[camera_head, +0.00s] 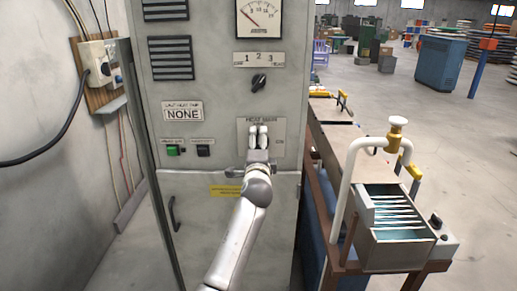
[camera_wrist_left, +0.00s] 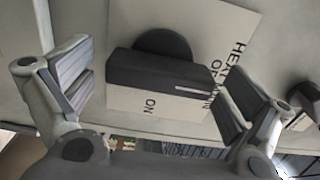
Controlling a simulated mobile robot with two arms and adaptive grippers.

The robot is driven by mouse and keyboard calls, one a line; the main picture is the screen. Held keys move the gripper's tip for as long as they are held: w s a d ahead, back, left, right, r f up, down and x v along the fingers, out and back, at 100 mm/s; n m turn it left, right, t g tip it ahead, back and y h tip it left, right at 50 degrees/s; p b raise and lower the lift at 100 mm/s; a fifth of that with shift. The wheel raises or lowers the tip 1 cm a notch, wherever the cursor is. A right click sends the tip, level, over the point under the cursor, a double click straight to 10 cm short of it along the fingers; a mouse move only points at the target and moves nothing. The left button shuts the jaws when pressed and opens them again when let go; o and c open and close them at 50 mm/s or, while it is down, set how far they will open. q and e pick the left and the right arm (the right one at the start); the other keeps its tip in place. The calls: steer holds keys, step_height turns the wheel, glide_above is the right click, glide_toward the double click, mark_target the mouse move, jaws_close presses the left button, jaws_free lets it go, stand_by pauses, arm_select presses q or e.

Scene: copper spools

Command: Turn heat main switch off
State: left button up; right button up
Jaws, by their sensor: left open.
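The heat main switch (camera_wrist_left: 150,68) is a black rotary knob with a bar handle on a light label plate (camera_wrist_left: 218,28). A white line on the bar points toward the plate's heading end, where partly covered letters starting "OF" show; "ON" is printed along the bar's lower side. My left gripper (camera_head: 258,136) is in front of the plate (camera_head: 276,127) on the grey cabinet and hides the knob in the head view. In the wrist view its fingers are open, one beyond each end of the bar, with visible gaps. My right gripper is not in view.
The cabinet (camera_head: 215,105) also carries a gauge (camera_head: 259,18), a 1-2-3 selector knob (camera_head: 259,82), a green button (camera_head: 172,151) and a black button (camera_head: 203,151). A bench with a metal box (camera_head: 400,235) stands close on the right. A wall socket box (camera_head: 97,62) is at left.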

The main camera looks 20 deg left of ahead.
arm_select(q)
steer(key=v, duration=1.2)
step_height(320, 180, down, 27)
steer(key=s+d+n+g+h, duration=0.1)
steer(key=s+d+g+h, duration=0.1)
steer(key=d+g+h, duration=0.15)
steer(key=s+f+n+g, duration=0.15)
steer(key=s+f, duration=0.25)
steer(key=f, duration=0.4)
steer(key=s+f+n+g+h, duration=0.1)
steer(key=s+f+g, duration=0.1)
steer(key=s+f, duration=0.4)
steer(key=s+f+n+g, duration=0.1)
steer(key=s+f+g, duration=0.15)
steer(key=f, duration=0.65)
steer(key=s+a+f+n+g, duration=0.3)
steer(key=s+f, duration=1.2)
steer(key=s, duration=0.5)
steer(key=s+a+f+n+g, duration=0.1)
steer(key=s+f, duration=0.1)
steer(key=s, duration=0.6)
steer(key=s+a+f+n+g, duration=0.1)
steer(key=s+a+f+n, duration=0.1)
steer(key=s, duration=0.5)
steer(key=s+a+f+n+g+b, duration=0.1)
steer(key=s+f+g, duration=0.1)
steer(key=s, duration=0.6)
steer(key=shift+s+a+f+n, duration=0.35)
steer(key=shift+s+a+f, duration=0.05)
steer(key=shift+f, duration=0.35)
